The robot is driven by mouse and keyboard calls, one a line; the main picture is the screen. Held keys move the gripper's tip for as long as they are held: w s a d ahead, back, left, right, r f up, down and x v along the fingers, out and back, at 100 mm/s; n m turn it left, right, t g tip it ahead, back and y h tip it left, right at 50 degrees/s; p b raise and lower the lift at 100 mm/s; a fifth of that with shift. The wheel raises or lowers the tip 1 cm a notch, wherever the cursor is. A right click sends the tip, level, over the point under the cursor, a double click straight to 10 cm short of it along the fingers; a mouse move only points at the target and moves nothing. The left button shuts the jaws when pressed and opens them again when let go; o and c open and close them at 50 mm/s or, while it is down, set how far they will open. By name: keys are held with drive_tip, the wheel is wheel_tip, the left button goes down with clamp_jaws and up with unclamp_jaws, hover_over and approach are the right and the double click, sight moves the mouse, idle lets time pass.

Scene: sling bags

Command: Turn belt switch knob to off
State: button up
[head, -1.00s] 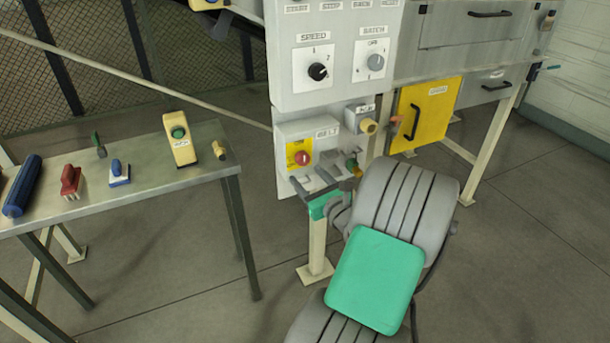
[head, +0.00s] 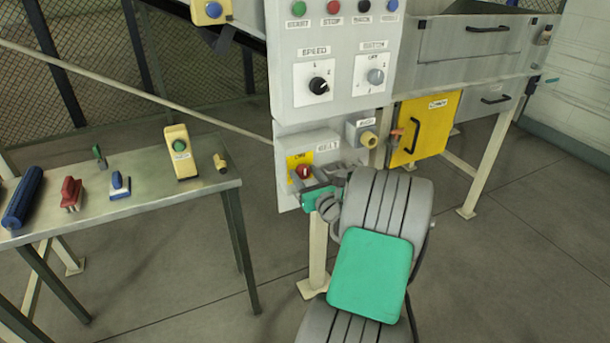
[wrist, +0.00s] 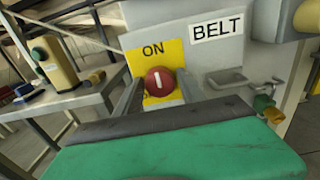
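The belt switch knob (head: 303,172) is a round red knob with a white bar, on a yellow plate (wrist: 172,52) beside the BELT label (wrist: 216,28). In the wrist view the knob (wrist: 159,81) has its bar nearly upright, toward the word ON above it. The lettering below the knob is mostly hidden. My gripper (head: 314,180) is open in front of the panel. In the wrist view one finger is left of the knob and one right, with gaps on both sides. How deep the fingertips reach cannot be told.
A beige knob (head: 368,139) sticks out right of the BELT box. Above are the SPEED dial (head: 318,86) and another dial (head: 375,77). A yellow door (head: 424,128) stands to the right. A table (head: 140,197) with brushes and other items stands to the left.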

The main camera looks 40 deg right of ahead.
clamp_jaws()
idle(0.5)
drive_tip(key=n, duration=0.4)
drive_tip(key=shift+b, duration=0.3)
drive_tip(key=n+b, duration=0.1)
drive_tip(key=n, duration=0.4)
drive_tip(key=shift+f+b, duration=0.1)
drive_tip(key=shift+b, duration=0.2)
drive_tip(key=n+b, duration=0.2)
drive_tip(key=n, duration=0.2)
drive_tip(key=shift+n+b, duration=1.7)
drive_tip(key=shift+n, duration=0.8)
